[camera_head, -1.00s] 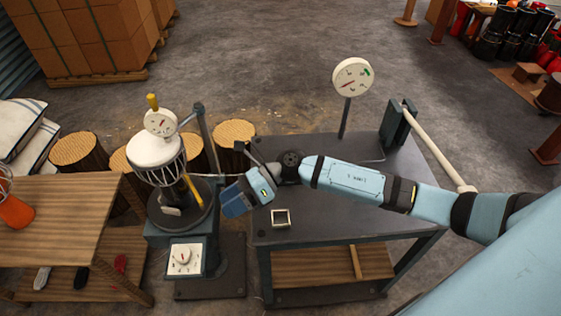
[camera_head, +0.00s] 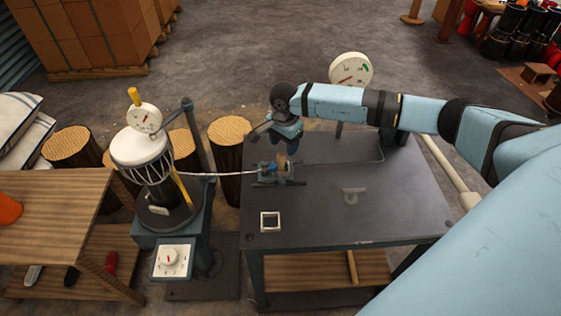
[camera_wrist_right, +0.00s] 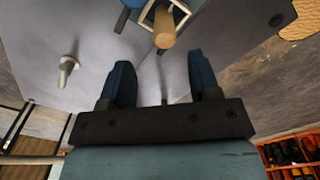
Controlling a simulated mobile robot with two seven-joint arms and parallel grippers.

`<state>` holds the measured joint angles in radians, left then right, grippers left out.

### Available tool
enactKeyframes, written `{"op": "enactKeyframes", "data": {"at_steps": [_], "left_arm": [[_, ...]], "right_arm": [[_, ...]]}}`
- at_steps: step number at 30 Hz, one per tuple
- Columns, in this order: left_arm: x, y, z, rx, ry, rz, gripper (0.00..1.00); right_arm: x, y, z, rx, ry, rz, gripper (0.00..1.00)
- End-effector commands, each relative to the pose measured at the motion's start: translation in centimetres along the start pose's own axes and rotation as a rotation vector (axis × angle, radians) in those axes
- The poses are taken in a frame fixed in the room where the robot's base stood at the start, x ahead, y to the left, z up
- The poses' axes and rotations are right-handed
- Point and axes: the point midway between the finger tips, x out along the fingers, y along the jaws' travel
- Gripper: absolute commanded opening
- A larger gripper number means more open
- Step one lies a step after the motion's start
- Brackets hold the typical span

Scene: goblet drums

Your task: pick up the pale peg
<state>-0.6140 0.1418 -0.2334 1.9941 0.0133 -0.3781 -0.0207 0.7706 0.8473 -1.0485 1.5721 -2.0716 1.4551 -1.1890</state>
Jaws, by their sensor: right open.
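My right gripper (camera_head: 291,150) hangs above the back left part of the dark table (camera_head: 330,232), pointing down, with its jaws apart and empty. In the right wrist view, a pale tan, round-ended wooden peg (camera_wrist_right: 165,28) shows at the top, beyond the gap between the blue fingers (camera_wrist_right: 161,72) and apart from them. It seems to stand in a blue holder, partly cut off by the picture edge. In the head view, the small blue holder (camera_head: 268,172) is just below the gripper; the peg itself is hard to make out there. My left gripper is not in view.
A pale cord (camera_head: 215,174) runs from the drum (camera_head: 143,155) on its stand to the holder. A square white frame (camera_head: 270,221) and a grey cleat-like piece (camera_head: 353,195) are on the table. A dial (camera_head: 351,70) stands behind. The table's front right is clear.

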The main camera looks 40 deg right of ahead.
Motion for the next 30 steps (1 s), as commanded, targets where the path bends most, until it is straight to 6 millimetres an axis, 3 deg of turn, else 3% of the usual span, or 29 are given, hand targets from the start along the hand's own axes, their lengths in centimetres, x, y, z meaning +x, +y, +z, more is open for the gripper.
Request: {"op": "enactKeyframes", "data": {"at_steps": [10,18,26,27,30], "left_arm": [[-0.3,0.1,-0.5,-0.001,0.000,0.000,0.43],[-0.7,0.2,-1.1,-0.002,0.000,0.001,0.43],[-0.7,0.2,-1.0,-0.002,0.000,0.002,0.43],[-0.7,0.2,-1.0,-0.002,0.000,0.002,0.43],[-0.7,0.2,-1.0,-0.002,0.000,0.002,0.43]], "right_arm": [[3.2,-0.2,0.3,0.000,-0.003,0.001,0.57],[6.8,-0.7,0.7,0.001,-0.003,-0.001,0.57],[7.3,-0.7,0.7,0.000,-0.003,-0.002,0.57],[7.3,-0.7,0.7,0.000,-0.003,-0.002,0.54],[7.3,-0.7,0.7,0.000,-0.003,-0.002,0.31]]}}
